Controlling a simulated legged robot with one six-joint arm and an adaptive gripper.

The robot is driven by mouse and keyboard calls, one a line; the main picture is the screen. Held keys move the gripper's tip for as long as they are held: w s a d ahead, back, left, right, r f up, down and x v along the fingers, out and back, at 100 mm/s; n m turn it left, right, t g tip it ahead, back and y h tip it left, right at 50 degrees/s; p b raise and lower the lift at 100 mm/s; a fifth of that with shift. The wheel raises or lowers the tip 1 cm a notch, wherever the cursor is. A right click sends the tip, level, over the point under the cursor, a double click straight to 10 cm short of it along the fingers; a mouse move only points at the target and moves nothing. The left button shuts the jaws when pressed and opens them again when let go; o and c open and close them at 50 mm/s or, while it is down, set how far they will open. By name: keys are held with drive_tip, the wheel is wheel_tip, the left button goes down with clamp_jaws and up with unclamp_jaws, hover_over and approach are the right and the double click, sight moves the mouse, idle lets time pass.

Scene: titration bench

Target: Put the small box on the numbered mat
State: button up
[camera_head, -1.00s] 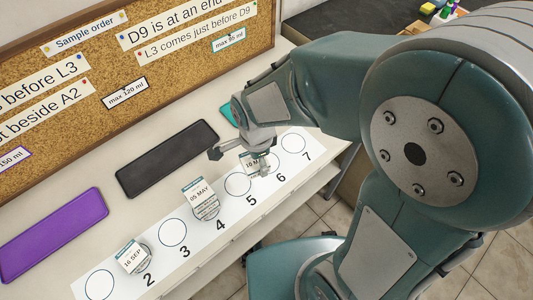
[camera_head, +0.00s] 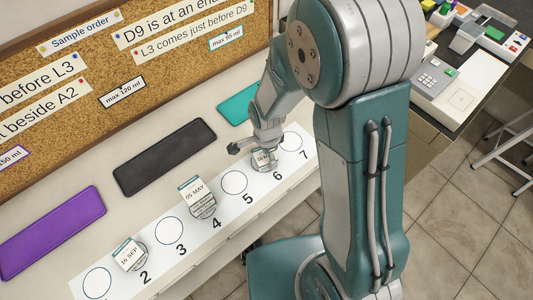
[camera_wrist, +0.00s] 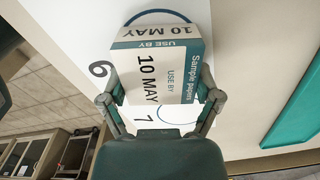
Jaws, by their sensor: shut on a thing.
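The small box is a white carton with teal bands, marked 10 MAY and Sample papers. In the wrist view the small box (camera_wrist: 155,66) is between the fingers of my gripper (camera_wrist: 160,97), which is shut on it. In the head view the small box (camera_head: 264,157) is over circle 6 of the white numbered mat (camera_head: 207,232), below my gripper (camera_head: 258,146), partly hidden by it. A blue arc shows past the box in the wrist view. I cannot tell whether its underside touches the mat.
A 05 MAY box (camera_head: 197,196) stands near 4 and a 16 SEP box (camera_head: 129,254) near 2. Circles 3, 5 and 7 look empty. Behind the mat lie purple (camera_head: 53,234), black (camera_head: 165,157) and teal (camera_head: 238,105) pads, before a corkboard (camera_head: 165,80).

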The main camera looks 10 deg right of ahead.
drive_tip(key=shift+f, duration=0.1)
drive_tip(key=o, duration=0.9)
drive_tip(key=shift+a, duration=0.3)
drive_tip(key=shift+r, duration=0.5)
wheel_tip(320, 180, up, 11)
drive_tip(key=s+d+r+n+t, duration=0.2)
drive_tip(key=s+d+r+n, duration=0.1)
drive_tip(key=s+r+n, duration=0.1)
drive_tip(key=s+d+r+n+t, duration=0.1)
drive_tip(key=s+d+r+n, duration=0.3)
drive_tip(key=r+n, duration=0.1)
drive_tip(key=s+d+r+n+t, duration=0.2)
drive_tip(key=s+d+r+n, duration=0.2)
drive_tip(key=r, duration=0.3)
drive_tip(key=shift+s+r+n+t, duration=0.1)
drive_tip(key=shift+s+n+t, duration=0.25)
drive_tip(key=shift+n, duration=0.25)
